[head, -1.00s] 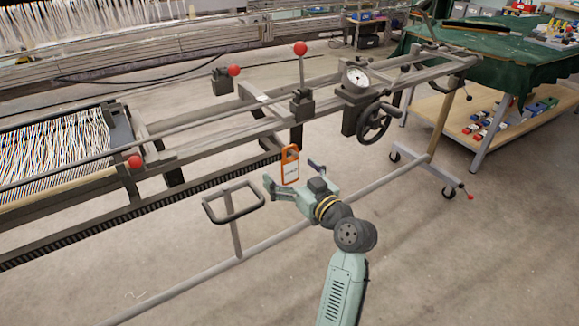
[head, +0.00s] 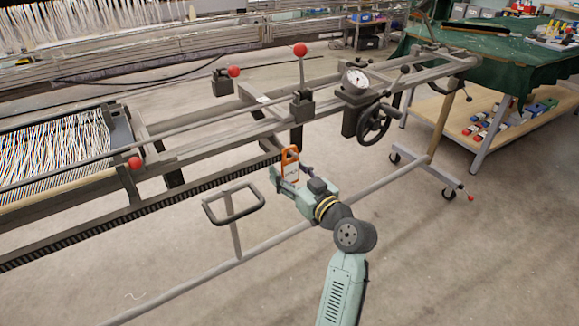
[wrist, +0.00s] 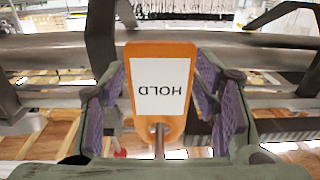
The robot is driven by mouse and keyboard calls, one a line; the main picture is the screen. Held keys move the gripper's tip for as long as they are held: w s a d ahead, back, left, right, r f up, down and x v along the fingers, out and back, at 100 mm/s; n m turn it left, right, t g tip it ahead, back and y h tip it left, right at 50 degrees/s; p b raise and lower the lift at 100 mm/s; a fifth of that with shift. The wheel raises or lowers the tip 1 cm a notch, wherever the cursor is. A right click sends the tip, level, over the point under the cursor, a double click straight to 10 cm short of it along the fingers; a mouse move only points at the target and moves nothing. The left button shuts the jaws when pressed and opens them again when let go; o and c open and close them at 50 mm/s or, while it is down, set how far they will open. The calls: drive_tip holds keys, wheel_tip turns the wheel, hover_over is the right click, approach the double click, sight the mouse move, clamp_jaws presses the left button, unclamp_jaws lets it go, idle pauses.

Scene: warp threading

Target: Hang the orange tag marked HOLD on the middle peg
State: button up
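The orange HOLD tag (head: 290,163) is in front of the loom's front beam, its holed end up. In the wrist view the tag (wrist: 161,85) fills the space between my fingers, its white label reading upside down. A thin metal rod (wrist: 159,145) shows at the tag's hole and points toward the wrist camera. My gripper (head: 290,173) has one finger on each side of the tag. I cannot tell which peg is the middle one.
The loom's long beam (head: 110,222) runs behind the tag. A grey tube handle (head: 235,217) stands left of my gripper. A black handwheel (head: 376,124) and a dial (head: 355,79) sit behind to the right. The floor at right front is clear.

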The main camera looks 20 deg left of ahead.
drive_tip(key=c, duration=0.7)
drive_tip(key=shift+r, duration=0.1)
drive_tip(key=shift+r+p, duration=0.3)
drive_tip(key=shift+r, duration=0.25)
drive_tip(key=shift+b+v, duration=0.8)
drive_tip(key=shift+v, duration=2.95)
drive_tip(key=shift+w+f, duration=0.1)
drive_tip(key=shift+f, duration=0.05)
drive_tip(key=w+d+f+m+t+h, duration=0.5)
drive_tip(key=w+d+f+t+h, duration=0.1)
drive_tip(key=w+d+f, duration=0.4)
drive_tip(key=d+f+m+h, duration=0.2)
drive_tip(key=d+f+h, duration=0.1)
drive_tip(key=f, duration=0.2)
drive_tip(key=w+d+f+m+t+h, duration=0.1)
drive_tip(key=d+f+m+h, duration=0.1)
drive_tip(key=f, duration=0.3)
drive_tip(key=d+f+m+t+h, duration=0.1)
drive_tip(key=d+f+m+h, duration=0.1)
drive_tip(key=d+f+h, duration=0.1)
drive_tip(key=shift+w+d+f+h, duration=0.15)
drive_tip(key=shift+f+h, duration=0.1)
drive_tip(key=shift+f, duration=0.25)
drive_tip(key=shift+w+d+f+h, duration=0.15)
drive_tip(key=shift+f+h, duration=0.1)
drive_tip(key=shift+f, duration=0.3)
